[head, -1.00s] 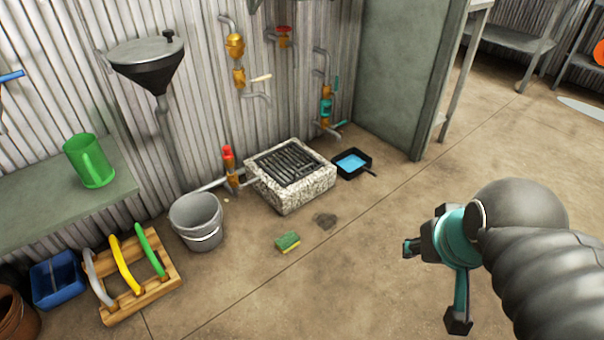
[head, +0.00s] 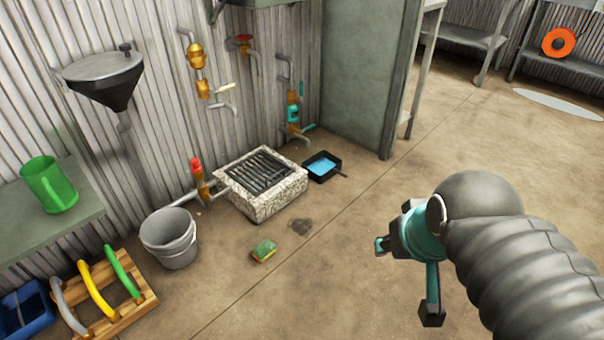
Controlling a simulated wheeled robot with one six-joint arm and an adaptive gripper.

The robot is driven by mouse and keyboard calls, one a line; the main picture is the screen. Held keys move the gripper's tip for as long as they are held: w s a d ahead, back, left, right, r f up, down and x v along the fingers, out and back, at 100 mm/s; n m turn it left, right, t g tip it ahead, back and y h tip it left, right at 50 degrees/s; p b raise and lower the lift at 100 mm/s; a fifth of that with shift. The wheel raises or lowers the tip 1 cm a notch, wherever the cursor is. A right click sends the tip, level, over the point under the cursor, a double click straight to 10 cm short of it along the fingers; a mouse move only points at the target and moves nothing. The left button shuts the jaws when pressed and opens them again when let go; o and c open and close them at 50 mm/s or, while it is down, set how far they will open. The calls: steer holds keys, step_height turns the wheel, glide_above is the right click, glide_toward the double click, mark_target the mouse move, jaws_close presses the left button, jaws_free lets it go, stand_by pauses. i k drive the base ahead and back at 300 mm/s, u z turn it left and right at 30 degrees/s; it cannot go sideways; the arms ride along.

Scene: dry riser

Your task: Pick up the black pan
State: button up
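My gripper (head: 406,279) is at the lower right, in the air, apart from the pan and nearer to the camera. Its two fingers are spread wide with nothing between them. The pan is in full view.
The stone block with a grate (head: 285,200) stands left of the pan, and a grey-green panel (head: 355,80) rises behind it. A sponge (head: 263,250), a grey bucket (head: 170,240) and a wooden rack (head: 125,320) stand further left. The floor right of the pan is clear.

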mark_target(320, 167)
steer(key=z, duration=0.45)
steer(key=i, duration=1.5)
steer(key=u, duration=0.6)
steer(key=i, duration=0.85)
steer(key=u, duration=0.7)
